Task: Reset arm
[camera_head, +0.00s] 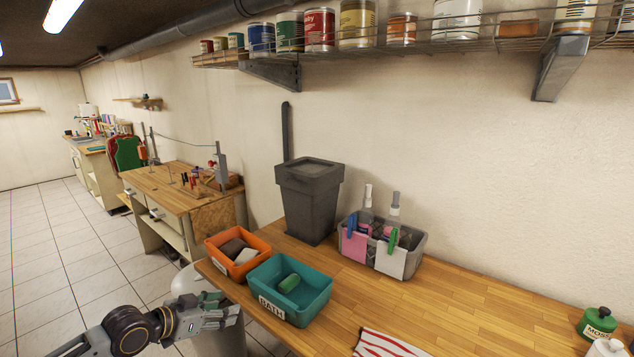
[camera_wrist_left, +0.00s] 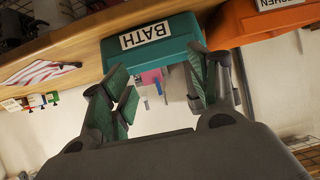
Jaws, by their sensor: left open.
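My left gripper (camera_head: 222,312) is at the lower left of the head view, in front of the workbench edge and beside the teal bin. It is open, and nothing shows between its fingers. In the left wrist view the open gripper (camera_wrist_left: 160,78) has green-padded fingers spread apart, with the front of the teal bin (camera_wrist_left: 185,52) beyond them. That view is turned over. My right gripper is not in view.
A striped cloth (camera_head: 388,345) lies in front.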

